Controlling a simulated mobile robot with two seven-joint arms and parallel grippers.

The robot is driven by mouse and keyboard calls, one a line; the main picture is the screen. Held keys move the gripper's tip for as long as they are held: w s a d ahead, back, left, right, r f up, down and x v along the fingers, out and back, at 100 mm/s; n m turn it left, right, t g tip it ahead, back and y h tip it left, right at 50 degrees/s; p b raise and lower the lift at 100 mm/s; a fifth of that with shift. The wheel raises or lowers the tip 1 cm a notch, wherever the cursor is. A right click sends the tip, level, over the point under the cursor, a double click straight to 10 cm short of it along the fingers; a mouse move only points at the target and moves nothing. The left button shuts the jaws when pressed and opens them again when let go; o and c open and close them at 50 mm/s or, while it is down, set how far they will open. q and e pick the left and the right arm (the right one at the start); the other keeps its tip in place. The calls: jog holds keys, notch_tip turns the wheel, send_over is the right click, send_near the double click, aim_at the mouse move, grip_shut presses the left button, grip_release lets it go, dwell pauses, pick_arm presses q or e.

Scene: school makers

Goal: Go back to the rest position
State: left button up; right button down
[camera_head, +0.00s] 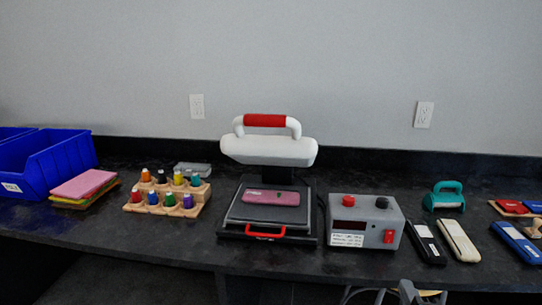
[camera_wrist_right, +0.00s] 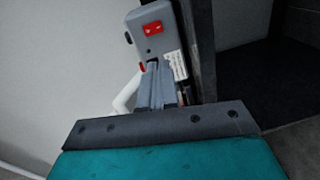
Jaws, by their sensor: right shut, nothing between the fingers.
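My right gripper (camera_head: 408,290) shows only in part at the bottom edge of the head view, in front of the table's front edge and below the grey control box. In the right wrist view its fingers (camera_wrist_right: 157,92) are together with nothing between them. The grey control box (camera_wrist_right: 150,32) lies beyond the fingertips in that view, apart from them as far as I can tell. My left gripper is not in view.
The black table (camera_head: 180,240) holds a heat press (camera_head: 268,152) with a pink case (camera_head: 271,197) on its plate, the control box (camera_head: 365,222), a rack of bottles (camera_head: 133,208), blue bins (camera_head: 62,165), a teal tool (camera_head: 445,197) and several flat cases (camera_head: 459,240).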

jog(key=s+a+f+m+g+y+p, duration=0.1)
jog(key=s+a+f+m+g+y, duration=0.4)
jog(key=s+a+f+m, duration=0.6)
jog(key=s+a+f, duration=0.1)
jog(key=s+a, duration=0.3)
jog(key=shift+s+m+g+y, duration=0.3)
jog(key=shift+g, duration=0.1)
jog(key=shift+a+f, duration=0.1)
